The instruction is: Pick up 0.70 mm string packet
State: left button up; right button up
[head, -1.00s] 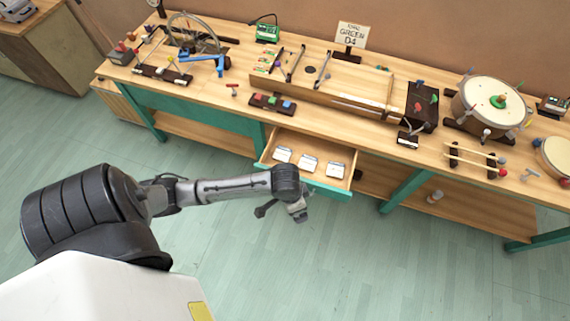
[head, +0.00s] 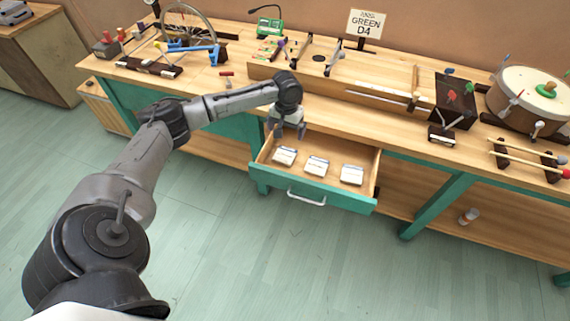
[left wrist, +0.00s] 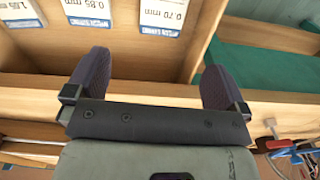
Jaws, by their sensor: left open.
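The 0.70 mm string packet (left wrist: 163,14) is white with a blue label band and lies in the open drawer, at the top of the left wrist view. In the head view it is the leftmost packet (head: 284,156). My left gripper (head: 290,131) is open and empty above the drawer's back left part, just behind that packet. In the left wrist view its two fingers (left wrist: 154,68) are spread wide, with the packet beyond them and apart from them. My right gripper is not in view.
The 0.85 mm packet (left wrist: 88,10) and a third packet (head: 352,174) lie in the same wooden drawer (head: 372,189). The drawer has a metal handle (head: 306,198) and low walls around the packets. The workbench top (head: 215,85) behind holds instruments and tools.

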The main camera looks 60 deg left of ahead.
pick_arm(q)
jog(key=b, duration=0.4)
send_over(285, 154)
notch_tip(285, 154, down, 8)
jog(key=shift+f, duration=0.25)
notch_tip(285, 154, down, 4)
jog(key=b, duration=0.3)
jog(key=shift+f, duration=0.25)
jog(key=shift+d+f, duration=0.1)
jog(key=shift+f, duration=0.3)
jog(key=c, duration=0.8)
jog(key=shift+r, duration=0.1)
